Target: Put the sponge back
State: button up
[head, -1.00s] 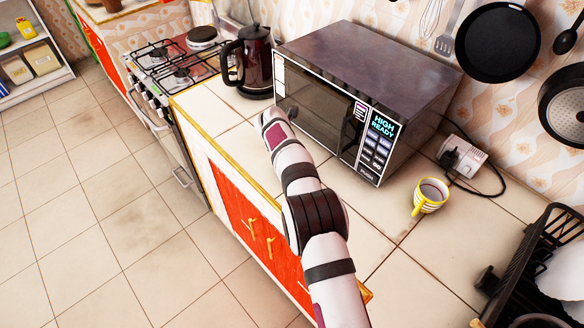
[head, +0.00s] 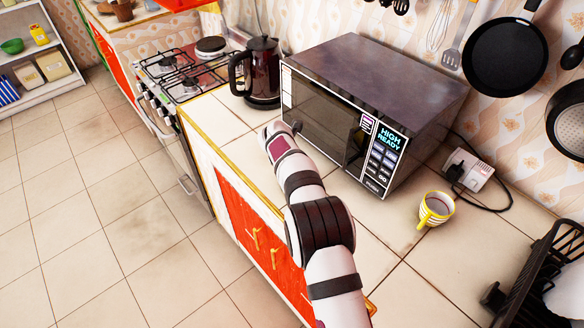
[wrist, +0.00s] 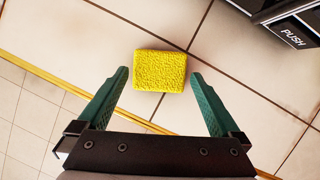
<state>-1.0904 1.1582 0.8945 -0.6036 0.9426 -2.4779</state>
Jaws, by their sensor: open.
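A yellow sponge (wrist: 160,71) lies flat on the tiled counter (wrist: 112,33) in the wrist view. My gripper (wrist: 158,75) is open, with its two green fingers apart. The sponge sits just beyond and between the fingertips, with a gap on either side; I cannot tell the height of the fingers above the counter. In the head view my white arm reaches along the counter in front of the microwave, and it hides the sponge and the gripper there.
A microwave (head: 372,105) stands right beside my arm. A dark kettle (head: 257,72) and a gas stove (head: 185,70) are beyond it. A striped yellow mug (head: 436,209) and a black dish rack (head: 545,265) are at the right. The counter's front edge runs along the left.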

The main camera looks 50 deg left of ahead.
jog(key=v, duration=0.8)
jog(key=w+d+r+m+g+h, duration=0.1)
jog(key=w+d+r+m, duration=0.1)
jog(key=d+r+m, duration=0.35)
jog(key=w+d+r+m, duration=0.1)
jog(key=d+r+m, duration=0.1)
jog(key=d+m, duration=0.65)
jog(key=w+d+r+m+g+h, duration=0.1)
jog(key=w+d+r+m, duration=0.15)
jog(key=d, duration=0.85)
jog(key=s+d+r+m+g, duration=0.1)
jog(key=s+d+r+m, duration=0.1)
jog(key=s+d+m, duration=0.55)
jog(key=s+d+r+m+g, duration=0.1)
jog(key=s+d+m, duration=0.3)
jog(key=d+m, duration=0.65)
jog(key=s+d+f+m+y, duration=0.1)
jog(key=s+d+m, duration=0.1)
jog(key=s+m, duration=0.3)
jog(key=s+d+f+m+y, duration=0.1)
jog(key=s+d+m, duration=0.1)
jog(key=s+m, duration=0.4)
jog(key=shift+s+f, duration=0.4)
